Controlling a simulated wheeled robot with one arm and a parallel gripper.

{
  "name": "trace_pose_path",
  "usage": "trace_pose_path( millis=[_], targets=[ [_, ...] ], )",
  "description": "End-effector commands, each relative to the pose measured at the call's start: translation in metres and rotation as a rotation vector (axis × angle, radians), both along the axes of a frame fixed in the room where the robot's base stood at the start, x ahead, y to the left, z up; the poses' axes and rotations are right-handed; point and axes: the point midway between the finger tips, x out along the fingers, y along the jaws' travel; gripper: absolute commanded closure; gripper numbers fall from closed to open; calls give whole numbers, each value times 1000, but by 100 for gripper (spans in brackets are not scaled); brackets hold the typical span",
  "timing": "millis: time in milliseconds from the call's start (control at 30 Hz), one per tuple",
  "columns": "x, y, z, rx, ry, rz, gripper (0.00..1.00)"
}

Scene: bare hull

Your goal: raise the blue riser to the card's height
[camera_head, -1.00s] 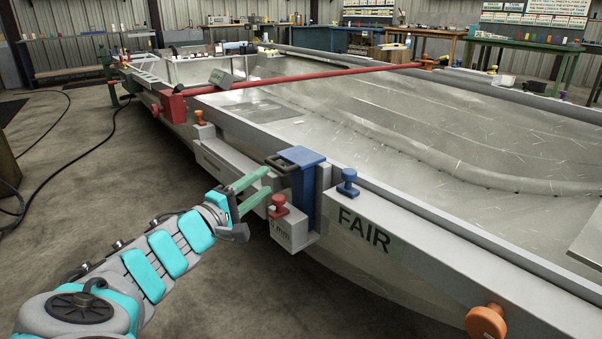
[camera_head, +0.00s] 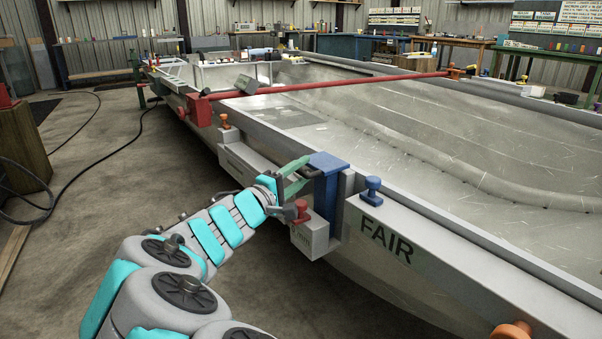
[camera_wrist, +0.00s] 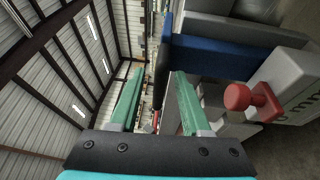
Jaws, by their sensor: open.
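The blue riser (camera_head: 326,197) stands upright in a grey bracket on the hull's near side, with a flat blue top and a dark handle (camera_head: 313,173) on its left. In the wrist view the riser (camera_wrist: 210,55) lies just beyond the fingertips.
A red knob (camera_head: 301,210) on a grey block sits just below my gripper, and also shows in the wrist view (camera_wrist: 255,98). A blue knob (camera_head: 371,190) stands right of the riser, above the FAIR label (camera_head: 386,240). Open floor lies left of the hull.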

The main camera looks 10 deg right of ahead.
Motion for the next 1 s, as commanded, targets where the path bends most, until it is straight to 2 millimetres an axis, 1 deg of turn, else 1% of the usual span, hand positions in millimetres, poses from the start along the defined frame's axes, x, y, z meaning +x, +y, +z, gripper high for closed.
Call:
trace_pose_path(
  millis=[33,67,467,1000],
  targets=[
    [0,0,0,0,0,0,53],
    [0,0,0,0,0,0,55],
    [0,0,0,1,1,0,100],
    [0,0,-1,1,1,0,100]
  ],
)
